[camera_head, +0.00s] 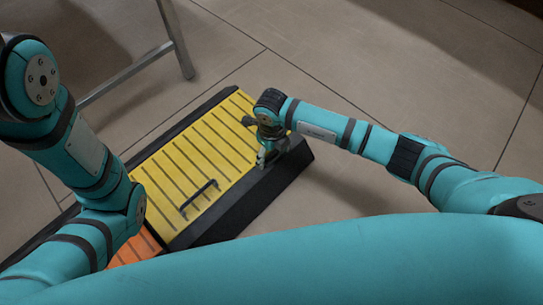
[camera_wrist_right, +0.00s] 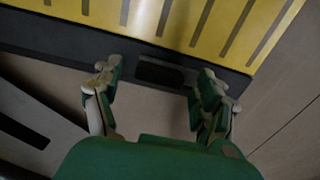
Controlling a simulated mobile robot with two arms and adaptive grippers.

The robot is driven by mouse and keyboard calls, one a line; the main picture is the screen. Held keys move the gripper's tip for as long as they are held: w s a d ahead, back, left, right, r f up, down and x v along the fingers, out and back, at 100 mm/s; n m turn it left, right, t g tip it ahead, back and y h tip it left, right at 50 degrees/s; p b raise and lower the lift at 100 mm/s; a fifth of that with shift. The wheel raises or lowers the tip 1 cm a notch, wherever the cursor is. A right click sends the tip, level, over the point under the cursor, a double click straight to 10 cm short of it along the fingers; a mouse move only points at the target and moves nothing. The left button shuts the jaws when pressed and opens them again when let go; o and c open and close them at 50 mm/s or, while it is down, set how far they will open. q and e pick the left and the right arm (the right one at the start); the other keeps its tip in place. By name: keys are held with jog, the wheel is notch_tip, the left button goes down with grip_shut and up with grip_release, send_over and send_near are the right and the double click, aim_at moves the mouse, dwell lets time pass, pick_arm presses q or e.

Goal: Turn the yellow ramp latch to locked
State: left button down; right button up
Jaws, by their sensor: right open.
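The yellow ramp (camera_head: 185,160) with dark stripes lies on the floor and has a black side edge (camera_head: 235,212). My right gripper (camera_head: 268,158) is over the ramp's black edge near its right end. In the right wrist view the right gripper (camera_wrist_right: 158,75) is open, its two fingers apart on either side of a small dark block (camera_wrist_right: 160,74) on the black edge. This block may be the latch; I cannot tell its setting or whether the fingers touch it. My left gripper is out of view.
A dark bar handle (camera_head: 198,198) stands on the ramp's yellow top. An orange striped section (camera_head: 135,250) adjoins it at lower left. A grey metal leg (camera_head: 178,45) stands behind. The tiled floor (camera_head: 400,70) to the right is clear.

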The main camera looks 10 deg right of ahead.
jog(key=shift+f, duration=0.15)
jog(key=c, duration=1.2)
